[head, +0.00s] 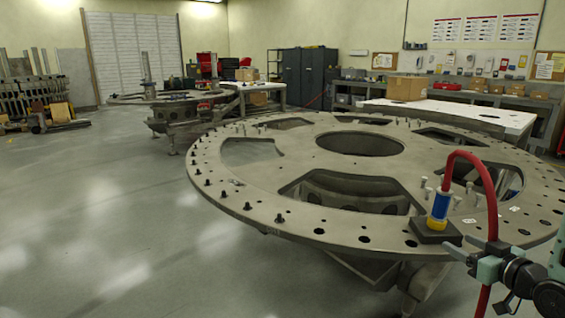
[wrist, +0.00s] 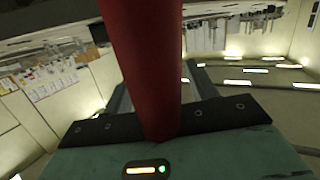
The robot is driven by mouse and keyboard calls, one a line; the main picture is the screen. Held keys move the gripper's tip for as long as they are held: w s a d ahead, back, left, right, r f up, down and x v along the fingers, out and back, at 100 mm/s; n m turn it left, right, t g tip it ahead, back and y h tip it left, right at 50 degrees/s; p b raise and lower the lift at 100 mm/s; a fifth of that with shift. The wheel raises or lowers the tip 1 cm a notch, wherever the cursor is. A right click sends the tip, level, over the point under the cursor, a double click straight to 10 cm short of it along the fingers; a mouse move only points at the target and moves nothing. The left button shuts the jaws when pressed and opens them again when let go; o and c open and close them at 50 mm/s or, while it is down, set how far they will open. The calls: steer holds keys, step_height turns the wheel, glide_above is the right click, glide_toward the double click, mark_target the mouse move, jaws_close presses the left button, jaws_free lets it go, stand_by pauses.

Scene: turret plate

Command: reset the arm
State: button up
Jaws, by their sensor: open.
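The turret plate (head: 255,195) is a large grey ring with many holes and cut-outs, filling the middle and right of the head view. A blue and yellow tool (head: 438,211) stands upright on a dark block (head: 436,233) near its front right edge. A red hose (head: 492,195) arcs from the tool's top down to my gripper (head: 474,260) at lower right. My gripper is open, beside the plate's rim. In the wrist view the hose (wrist: 143,60) crosses close before the camera and hides much between the grey fingers; I cannot tell whether it touches them.
Dark pegs (head: 222,194) stand along the plate's left rim, and light bolts (head: 446,184) near the tool. A white table with a cardboard box (head: 406,88) stands behind. A second ring stand (head: 170,105) is at back left.

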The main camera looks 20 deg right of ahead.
steer(key=w+a+n+g+y, duration=0.2)
steer(key=w+a+n+g, duration=0.15)
steer(key=w+a, duration=0.65)
steer(key=s+a+r+g, duration=0.25)
steer(key=a+g, duration=0.25)
steer(key=a, duration=1)
steer(key=s+a+r+n+g, duration=0.2)
steer(key=s+a, duration=0.6)
steer(key=s, duration=0.4)
steer(key=s+a+r+n+g+p, duration=0.1)
steer(key=s+a+r+g, duration=0.2)
steer(key=s+a, duration=0.6)
steer(key=s+g, duration=0.2)
steer(key=s, duration=0.1)
steer(key=shift+a+r+n+h, duration=0.25)
steer(key=shift+r+n+h, duration=0.1)
steer(key=shift+r+h, duration=0.05)
